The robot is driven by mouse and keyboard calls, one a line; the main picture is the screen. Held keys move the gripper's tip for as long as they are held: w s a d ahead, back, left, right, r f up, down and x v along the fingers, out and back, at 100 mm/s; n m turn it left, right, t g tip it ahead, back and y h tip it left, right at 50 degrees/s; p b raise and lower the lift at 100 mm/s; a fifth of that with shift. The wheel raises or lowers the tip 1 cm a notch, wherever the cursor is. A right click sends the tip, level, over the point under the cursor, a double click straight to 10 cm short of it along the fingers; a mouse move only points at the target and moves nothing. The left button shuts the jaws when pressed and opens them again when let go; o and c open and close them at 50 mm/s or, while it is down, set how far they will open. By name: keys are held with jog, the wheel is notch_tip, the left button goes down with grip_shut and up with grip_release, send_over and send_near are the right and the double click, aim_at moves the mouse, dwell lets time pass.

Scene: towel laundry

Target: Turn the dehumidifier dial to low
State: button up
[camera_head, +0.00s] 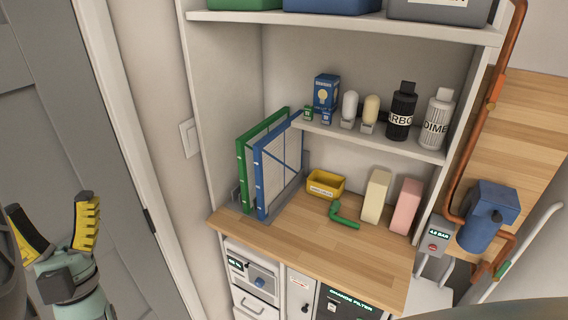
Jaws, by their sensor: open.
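A white appliance (243,301) stands under the wooden counter at the lower middle. On its front are a small green-lit display (235,263) and a grey panel with a round blue dial (262,282). This looks like the dehumidifier; the dial's markings are too small to read. My gripper (50,208) is at the far left, in front of the grey door. Its yellow-and-black fingers point up and are spread wide, with nothing between them. It is well to the left of the dial and apart from it.
The wooden counter (300,238) overhangs the appliance. A black panel reading "CHANGE FILTER" (345,303) is to its right. Green and blue framed filters (278,178), a yellow bin (325,185) and a green handle (343,217) rest on the counter. Copper pipes run at right.

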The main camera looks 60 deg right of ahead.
jog(key=w+d+f+m+g+h+b, duration=0.1)
jog(key=d+f+g+b, duration=0.3)
jog(key=f+b, duration=0.75)
jog(key=d+f+g+h+b, duration=0.1)
jog(key=d+f+g+b, duration=0.4)
jog(key=f, duration=1)
jog(key=w+d+f+m+g+h+b, duration=0.15)
jog(key=d+f+b, duration=0.25)
jog(key=f+b, duration=0.9)
jog(key=g+y+b, duration=0.3)
jog(key=g+b, duration=0.5)
jog(key=b, duration=2.3)
send_near(258, 285)
jog(key=shift+h, duration=0.25)
jog(key=b+x, duration=0.1)
jog(key=x, duration=0.1)
jog(key=b+x, duration=0.2)
jog(key=x, duration=0.1)
jog(key=b+x, duration=0.1)
jog(key=x, duration=0.2)
jog(key=shift+d+f+b, duration=0.15)
jog(key=shift+f+b, duration=0.15)
jog(key=shift+f, duration=0.1)
jog(key=shift+x, duration=0.8)
jog(key=shift+o, duration=0.3)
jog(key=shift+r, duration=0.1)
grip_shut()
jog(key=shift+w, duration=0.1)
jog(key=shift+r+g, duration=0.1)
jog(key=shift+g, duration=0.25)
